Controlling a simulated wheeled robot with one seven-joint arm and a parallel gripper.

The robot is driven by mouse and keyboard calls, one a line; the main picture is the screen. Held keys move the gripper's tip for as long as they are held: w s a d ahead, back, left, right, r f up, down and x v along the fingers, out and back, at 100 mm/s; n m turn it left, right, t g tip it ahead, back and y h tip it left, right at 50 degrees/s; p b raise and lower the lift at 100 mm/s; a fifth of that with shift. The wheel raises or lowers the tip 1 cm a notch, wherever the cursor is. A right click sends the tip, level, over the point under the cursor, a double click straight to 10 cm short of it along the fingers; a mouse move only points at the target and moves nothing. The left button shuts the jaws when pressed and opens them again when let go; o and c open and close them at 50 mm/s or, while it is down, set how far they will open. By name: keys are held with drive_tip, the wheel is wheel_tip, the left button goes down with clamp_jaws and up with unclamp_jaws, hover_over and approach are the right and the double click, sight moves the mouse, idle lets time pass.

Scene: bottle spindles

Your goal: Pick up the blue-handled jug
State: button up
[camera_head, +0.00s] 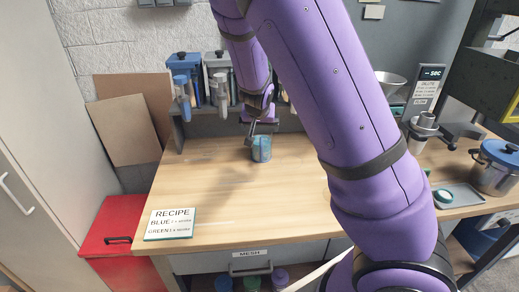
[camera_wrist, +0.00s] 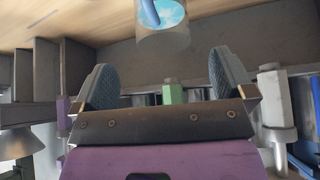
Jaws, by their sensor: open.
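A clear jug with blue contents (camera_head: 261,149) stands on the worktop just below and beside my gripper (camera_head: 252,130). In the wrist view this jug (camera_wrist: 165,40) shows at the top, beyond the fingertips, with a blue bar, perhaps its handle, at its upper left. My gripper (camera_wrist: 165,78) has its two padded fingers wide apart with nothing held between them. Another blue-topped vessel (camera_head: 183,98) is at the left of the back shelf, in front of a blue-lidded container (camera_head: 185,64). I cannot tell whether it has a handle.
A grey-lidded container (camera_head: 217,68) stands on the shelf (camera_head: 200,122) behind the worktop (camera_head: 215,190). A recipe card (camera_head: 171,224) lies front left. The worktop's middle is clear.

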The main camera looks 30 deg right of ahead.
sight(260, 138)
drive_tip(key=shift+x, duration=2.55)
drive_tip(key=shift+f, duration=0.1)
drive_tip(key=shift+x, duration=2.5)
drive_tip(key=c, duration=1.1)
drive_tip(key=shift+s+a, duration=0.1)
drive_tip(key=s+a+r, duration=0.2)
drive_tip(key=s, duration=0.1)
drive_tip(key=s+a+r, duration=0.3)
drive_tip(key=s, duration=0.1)
drive_tip(key=s+a+r, duration=0.2)
drive_tip(key=s+r, duration=0.1)
drive_tip(key=s, duration=0.1)
drive_tip(key=shift+s+a, duration=0.2)
drive_tip(key=shift+a, duration=0.15)
